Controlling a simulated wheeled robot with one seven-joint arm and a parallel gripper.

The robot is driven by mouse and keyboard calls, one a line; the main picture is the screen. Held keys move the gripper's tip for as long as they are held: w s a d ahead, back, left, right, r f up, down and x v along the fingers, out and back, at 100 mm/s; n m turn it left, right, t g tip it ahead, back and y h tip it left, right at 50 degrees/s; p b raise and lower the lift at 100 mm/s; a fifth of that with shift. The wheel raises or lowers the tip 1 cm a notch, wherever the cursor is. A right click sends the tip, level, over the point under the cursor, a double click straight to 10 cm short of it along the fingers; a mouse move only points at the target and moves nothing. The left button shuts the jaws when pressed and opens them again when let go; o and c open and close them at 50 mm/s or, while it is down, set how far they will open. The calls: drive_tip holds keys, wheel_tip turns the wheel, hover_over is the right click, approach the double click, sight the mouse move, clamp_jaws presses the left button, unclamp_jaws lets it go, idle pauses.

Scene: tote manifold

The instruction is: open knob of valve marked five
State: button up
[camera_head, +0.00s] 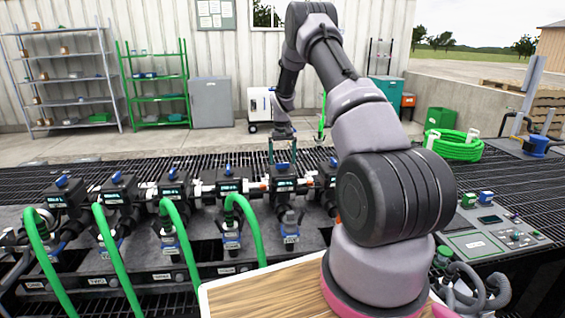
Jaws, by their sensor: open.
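A row of dark valves with blue knobs runs along the manifold. Counting from the left, the fifth valve (285,186) has a blue knob (283,168) on top and a small lit display on its front. No marking reading five is legible; plates below the leftmost valves appear to carry number words. My gripper (283,158) points down directly above this fifth valve, its two fingers apart, one on each side of the knob in the picture. I cannot tell whether the fingers touch the knob. A grey fitting with no green hose stands below this valve.
Green hoses (180,245) rise from fittings below the other valves on the left. My arm hides part of the manifold's right end. A control panel (490,240) stands at the right. Shelves (68,80) and a grey cabinet (211,103) line the back wall.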

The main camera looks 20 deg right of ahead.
wheel_tip(320, 180, up, 9)
drive_tip(key=shift+r, duration=0.2)
idle(0.4)
